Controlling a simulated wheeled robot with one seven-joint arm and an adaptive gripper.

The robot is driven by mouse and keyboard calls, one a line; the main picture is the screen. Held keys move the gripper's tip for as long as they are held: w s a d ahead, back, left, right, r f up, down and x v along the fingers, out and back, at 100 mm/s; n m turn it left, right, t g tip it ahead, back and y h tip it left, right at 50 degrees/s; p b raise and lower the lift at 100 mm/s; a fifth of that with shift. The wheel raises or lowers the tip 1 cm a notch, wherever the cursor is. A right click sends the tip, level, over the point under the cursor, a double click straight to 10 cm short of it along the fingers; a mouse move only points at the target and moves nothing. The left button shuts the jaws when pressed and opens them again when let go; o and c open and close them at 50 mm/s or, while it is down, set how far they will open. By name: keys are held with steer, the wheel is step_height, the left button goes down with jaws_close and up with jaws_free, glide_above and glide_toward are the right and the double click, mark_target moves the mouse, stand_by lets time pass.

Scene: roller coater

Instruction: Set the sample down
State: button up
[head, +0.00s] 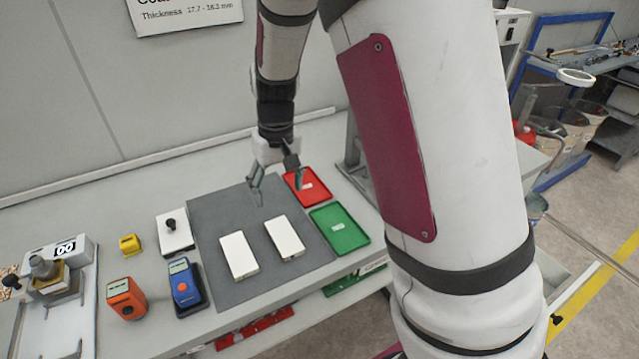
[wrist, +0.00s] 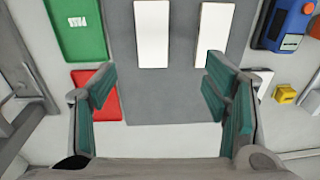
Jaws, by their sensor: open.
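Two white rectangular samples lie flat and apart on the grey mat (head: 215,205): a left sample (head: 239,255) and a right sample (head: 285,237). In the wrist view both show at the top, one sample (wrist: 152,34) nearer the green tray and the other (wrist: 213,32) beside it. My gripper (head: 278,190) is open and empty above the back part of the mat. Its fingers (wrist: 163,95) are spread wide, with only mat and bench between them. Neither sample touches the fingers.
A red tray (head: 307,185) and a green tray (head: 340,230) marked PASS lie right of the mat. An orange device (head: 126,298), a blue device (head: 187,288), a yellow block (head: 130,244) and a white block with a black knob (head: 174,235) stand to the left.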

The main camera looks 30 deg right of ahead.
steer(key=s+r+t, duration=0.2)
steer(key=s+r, duration=0.8)
steer(key=r, duration=0.4)
steer(key=s+r+t, duration=0.3)
steer(key=s+r, duration=0.2)
steer(key=s, duration=0.8)
steer(key=shift+s+d+r+h, duration=0.15)
steer(key=shift+d+r+h, duration=0.05)
steer(key=shift+d+h, duration=0.1)
steer(key=shift+c, duration=0.3)
